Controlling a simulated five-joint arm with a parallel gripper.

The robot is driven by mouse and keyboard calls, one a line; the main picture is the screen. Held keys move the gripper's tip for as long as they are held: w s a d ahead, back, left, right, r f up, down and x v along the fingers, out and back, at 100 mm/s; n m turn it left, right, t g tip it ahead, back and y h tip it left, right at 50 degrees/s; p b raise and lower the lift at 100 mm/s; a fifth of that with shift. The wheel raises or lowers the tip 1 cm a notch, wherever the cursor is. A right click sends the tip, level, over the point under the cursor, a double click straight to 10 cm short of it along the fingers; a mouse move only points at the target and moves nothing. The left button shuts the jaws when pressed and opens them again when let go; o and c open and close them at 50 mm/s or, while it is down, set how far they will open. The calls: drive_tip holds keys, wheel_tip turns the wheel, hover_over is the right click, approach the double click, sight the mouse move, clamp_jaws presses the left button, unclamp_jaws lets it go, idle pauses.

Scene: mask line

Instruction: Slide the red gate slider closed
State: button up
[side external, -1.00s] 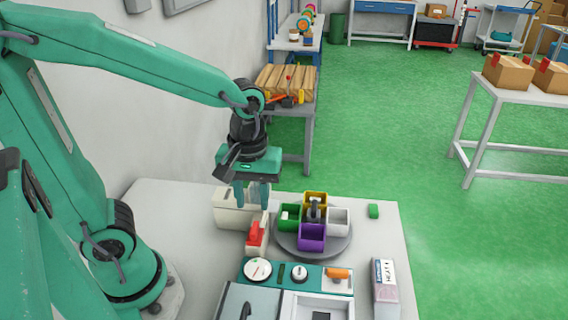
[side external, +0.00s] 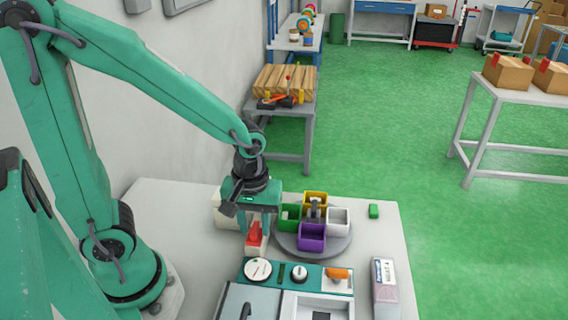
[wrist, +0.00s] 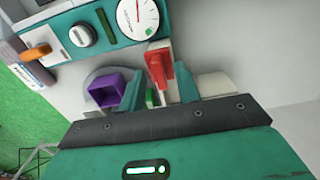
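The red gate slider (side external: 254,234) sits on a pale housing at the left of the turntable. In the wrist view the red slider (wrist: 157,68) shows between the two finger tips, with its upright tab towards my gripper. My gripper (side external: 257,228) points down over the slider, its green fingers apart on either side. In the wrist view my gripper (wrist: 161,85) is open, with gaps visible beside the slider; I cannot tell whether either finger touches it. A small green piece (wrist: 150,97) shows beside the slider. The fingers hide part of the housing.
A round turntable (side external: 340,250) carries coloured bins, with the purple bin (side external: 312,238) close to my gripper's right. A control panel (side external: 318,282) with dial and knobs lies in front. A labelled box (side external: 385,281) stands front right.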

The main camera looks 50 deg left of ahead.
clamp_jaws()
drive_tip(key=shift+w+a, duration=1.8)
drive_tip(key=shift+w, duration=0.05)
unclamp_jaws()
drive_tip(key=shift+r, duration=0.15)
